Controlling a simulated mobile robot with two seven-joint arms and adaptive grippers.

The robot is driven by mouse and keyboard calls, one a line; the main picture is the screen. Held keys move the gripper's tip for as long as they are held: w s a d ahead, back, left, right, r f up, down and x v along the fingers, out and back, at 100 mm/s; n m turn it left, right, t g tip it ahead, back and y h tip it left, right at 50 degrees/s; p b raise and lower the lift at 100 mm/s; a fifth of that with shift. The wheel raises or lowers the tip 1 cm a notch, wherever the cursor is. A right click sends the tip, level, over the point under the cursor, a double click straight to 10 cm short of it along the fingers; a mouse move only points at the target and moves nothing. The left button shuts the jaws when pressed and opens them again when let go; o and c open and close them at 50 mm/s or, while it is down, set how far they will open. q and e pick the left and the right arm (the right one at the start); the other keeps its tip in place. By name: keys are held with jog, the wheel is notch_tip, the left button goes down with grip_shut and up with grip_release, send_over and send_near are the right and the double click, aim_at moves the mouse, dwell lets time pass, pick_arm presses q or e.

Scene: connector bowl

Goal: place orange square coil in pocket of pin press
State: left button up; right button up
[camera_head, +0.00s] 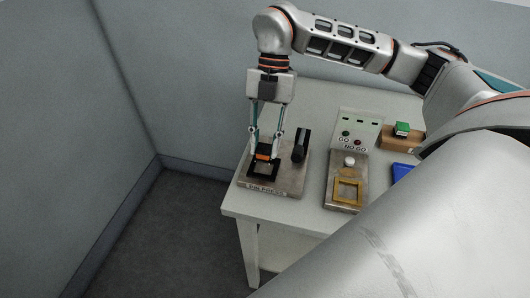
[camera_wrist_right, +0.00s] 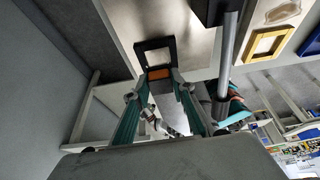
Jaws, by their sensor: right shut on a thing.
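The pin press (camera_head: 290,184) is a metal plate with a label on its front edge and a dark upright post (camera_head: 301,145). A black square frame (camera_head: 249,172) is over its left part; it also shows in the wrist view (camera_wrist_right: 140,58). My right gripper (camera_head: 265,147) points down there, shut on the orange coil (camera_head: 263,155). In the wrist view, its orange part (camera_wrist_right: 158,74) is between the fingertips, against the near edge of the black frame. I cannot tell whether it is seated or held just above. My left gripper is not in view.
A wooden block with a green part (camera_head: 402,128) and a blue bin (camera_head: 403,171) are further right. The table's left edge is close to the press.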

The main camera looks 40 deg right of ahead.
aim_at(265, 154)
jog(key=shift+f, duration=1.75)
jog(key=shift+f, duration=0.1)
jog(key=o, duration=1.1)
jog(key=shift+f, duration=0.1)
jog(key=v, duration=1.2)
